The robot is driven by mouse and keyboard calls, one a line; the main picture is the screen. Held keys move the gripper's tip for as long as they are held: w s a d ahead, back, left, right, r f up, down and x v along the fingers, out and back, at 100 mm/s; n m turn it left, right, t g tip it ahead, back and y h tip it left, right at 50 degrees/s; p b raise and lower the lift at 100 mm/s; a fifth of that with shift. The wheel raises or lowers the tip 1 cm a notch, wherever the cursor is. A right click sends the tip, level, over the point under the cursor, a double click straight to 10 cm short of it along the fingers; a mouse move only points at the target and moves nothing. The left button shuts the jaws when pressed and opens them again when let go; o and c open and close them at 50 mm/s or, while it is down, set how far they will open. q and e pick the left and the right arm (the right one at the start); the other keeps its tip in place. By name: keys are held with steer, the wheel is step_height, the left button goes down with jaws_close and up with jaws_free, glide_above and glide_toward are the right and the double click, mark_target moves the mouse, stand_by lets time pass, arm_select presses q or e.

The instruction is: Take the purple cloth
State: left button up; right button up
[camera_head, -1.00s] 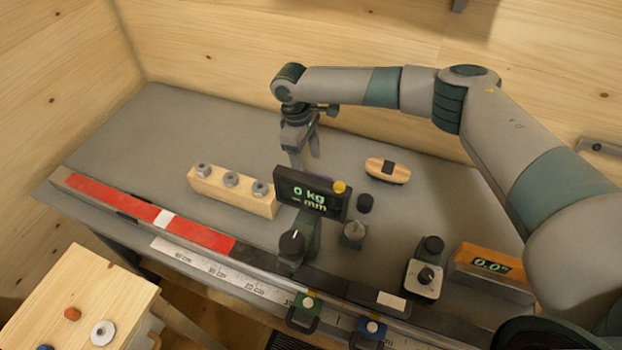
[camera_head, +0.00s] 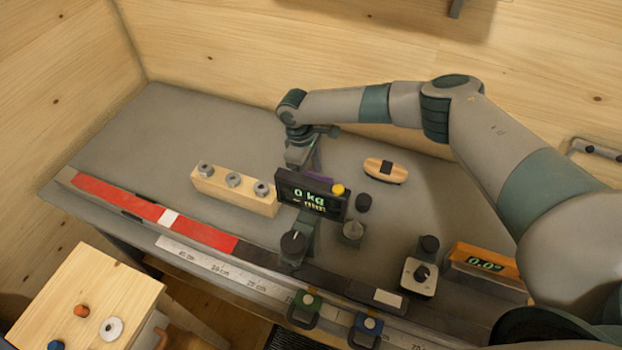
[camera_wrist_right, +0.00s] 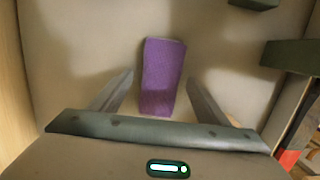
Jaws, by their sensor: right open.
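The purple cloth (camera_wrist_right: 162,72) is a flat oblong on the grey bench in the right wrist view. In the head view only a sliver of it (camera_head: 315,161) shows beside my right gripper, behind the dark display; the rest is hidden. My right gripper (camera_wrist_right: 160,82) is open, with one finger on each side of the cloth and a gap to each. How high the fingertips are above the bench is hard to tell. It also shows in the head view (camera_head: 303,164). My left gripper is not in view.
The dark display (camera_head: 312,196) stands just in front of my right gripper. A wooden block (camera_head: 233,190) with metal weights is to its left, a wooden brush (camera_head: 386,171) to its right. An orange readout (camera_head: 484,262) is farther right. The bench's back left is clear.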

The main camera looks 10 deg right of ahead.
steer(key=shift+c, duration=0.4)
steer(key=c, duration=1)
steer(key=shift+r, duration=0.15)
steer(key=shift+c, duration=0.2)
steer(key=shift+r+b, duration=0.5)
steer(key=shift+r, duration=0.05)
step_height(320, 180, up, 2)
steer(key=shift+r+b, duration=0.25)
steer(key=shift+b, duration=0.45)
steer(key=s+d+r+b, duration=0.3)
steer(key=s+d+r, duration=0.4)
steer(key=d, duration=0.2)
steer(key=shift+s+d, duration=0.1)
steer(key=shift+s, duration=0.05)
